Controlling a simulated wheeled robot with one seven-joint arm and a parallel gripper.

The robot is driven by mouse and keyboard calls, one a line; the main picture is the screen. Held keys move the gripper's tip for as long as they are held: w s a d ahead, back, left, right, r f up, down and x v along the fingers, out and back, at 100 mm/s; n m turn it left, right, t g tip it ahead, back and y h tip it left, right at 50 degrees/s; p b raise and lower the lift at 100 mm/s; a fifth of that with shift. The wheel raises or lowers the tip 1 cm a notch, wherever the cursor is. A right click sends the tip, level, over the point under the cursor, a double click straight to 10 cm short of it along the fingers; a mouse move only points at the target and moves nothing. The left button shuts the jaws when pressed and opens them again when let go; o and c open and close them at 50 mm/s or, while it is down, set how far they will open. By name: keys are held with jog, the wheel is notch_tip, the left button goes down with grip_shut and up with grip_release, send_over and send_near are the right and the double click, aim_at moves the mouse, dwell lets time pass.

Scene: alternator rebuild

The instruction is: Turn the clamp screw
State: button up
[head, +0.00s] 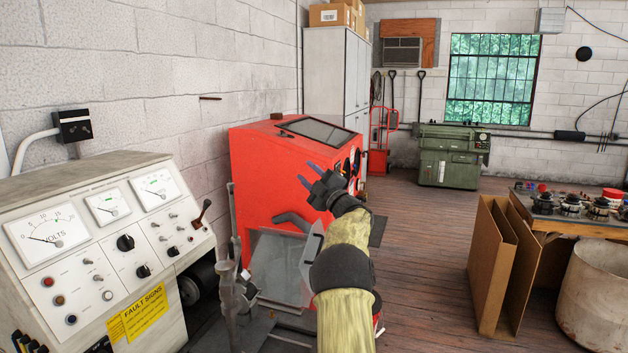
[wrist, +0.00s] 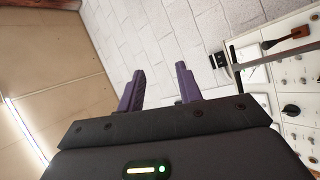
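My gripper (head: 307,174) is raised in front of the red cabinet, its two purple-blue fingers apart with nothing between them. In the wrist view my gripper (wrist: 160,74) also shows open and empty, facing the white block wall. An upright metal clamp-like stand (head: 228,290) with a thin vertical rod stands right of the test bench, left of and below my gripper, well apart from it. I cannot tell which part of it is the clamp screw. A grey bar (wrist: 285,78) crosses the right side of the wrist view, perhaps part of this stand.
The test bench (head: 95,225) with volt dials, knobs and a lever stands at the left. The red cabinet (head: 265,175) is behind my gripper. Folded cardboard (head: 492,265), a large drum (head: 597,290) and a parts table are at the right. The wooden floor (head: 425,235) between is clear.

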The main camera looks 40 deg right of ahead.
jog(key=s+a+f+m+g+h, duration=0.3)
jog(key=a+f+m+g, duration=0.2)
jog(key=a+f+m, duration=0.35)
jog(key=s+a+f+m+g+h, duration=0.2)
jog(key=s+a+f+m+g, duration=0.25)
jog(key=a+f, duration=0.6)
jog(key=s+a+f+g+y, duration=0.1)
jog(key=s+a+f+g, duration=0.2)
jog(key=s+a, duration=0.4)
jog(key=s+a+f+g+y, duration=0.1)
jog(key=s+a+f+g, duration=0.3)
jog(key=s+a, duration=0.3)
jog(key=s+a+f+m+g+y, duration=0.1)
jog(key=s+a+f+g, duration=0.2)
jog(key=s, duration=1)
jog(key=a+f, duration=0.2)
jog(key=a, duration=0.2)
jog(key=shift+s+a+f, duration=0.4)
jog(key=shift+a+g, duration=0.1)
jog(key=shift+g, duration=0.15)
